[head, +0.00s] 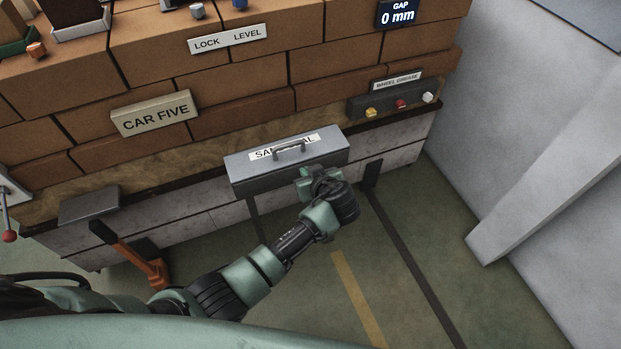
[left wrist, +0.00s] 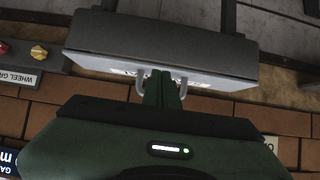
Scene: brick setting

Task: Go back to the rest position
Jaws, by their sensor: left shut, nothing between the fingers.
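My left gripper (head: 312,174) is shut and empty. It is at the front of a grey metal box (head: 240,176) fixed low on the brick wall, just below and right of the box's handle (head: 290,148). In the left wrist view, the shut fingers (left wrist: 162,88) point at the labelled face of the box (left wrist: 220,62), between the two legs of the handle (left wrist: 183,84). I cannot tell whether they touch it. The handle partly covers the label, which starts with "SA". My right gripper is not in view.
A grey panel (head: 372,108) with yellow, red and white knobs sits right of the box under "WHEEL GREASE". An orange lever (head: 140,256) with a black grip stands lower left, and a red-knobbed lever (head: 9,236) at far left. A pale slab (head: 545,185) stands right; floor between is open.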

